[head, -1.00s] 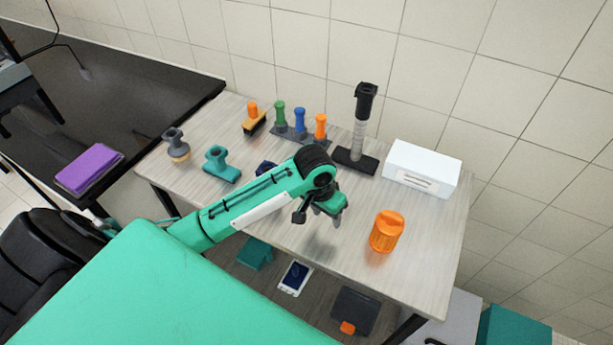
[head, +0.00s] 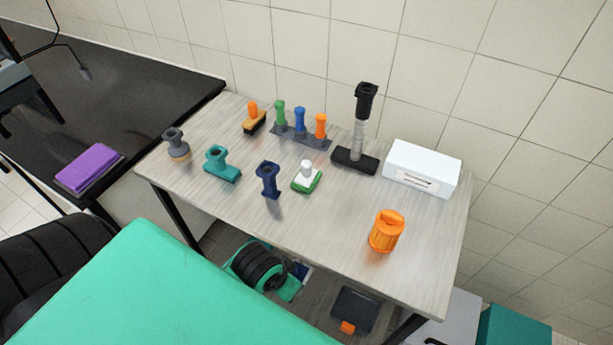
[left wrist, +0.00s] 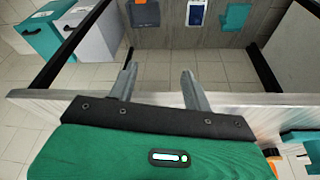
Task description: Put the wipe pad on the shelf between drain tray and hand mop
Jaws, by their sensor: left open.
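I cannot tell for sure which thing is the wipe pad. A green-and-white pad with a white knob (head: 306,178) stands on the tabletop. On the low shelf lie a dark tray-like piece with an orange part (head: 352,310), also in the left wrist view (left wrist: 145,13), a white piece with a navy face (left wrist: 197,12), and a teal piece (left wrist: 236,17). Which are drain tray and hand mop is unclear. My left gripper (left wrist: 160,84) is open and empty, its fingers towards the shelf but apart from these pieces. In the head view its fingers are hidden. My right gripper is not in view.
The table (head: 345,228) holds a navy tool (head: 268,180), a teal tool (head: 221,164), an orange jar (head: 386,232), a white box (head: 421,168) and several handled tools. A purple pad (head: 90,169) lies on the black counter (head: 130,103). The tabletop's front edge overhangs the shelf.

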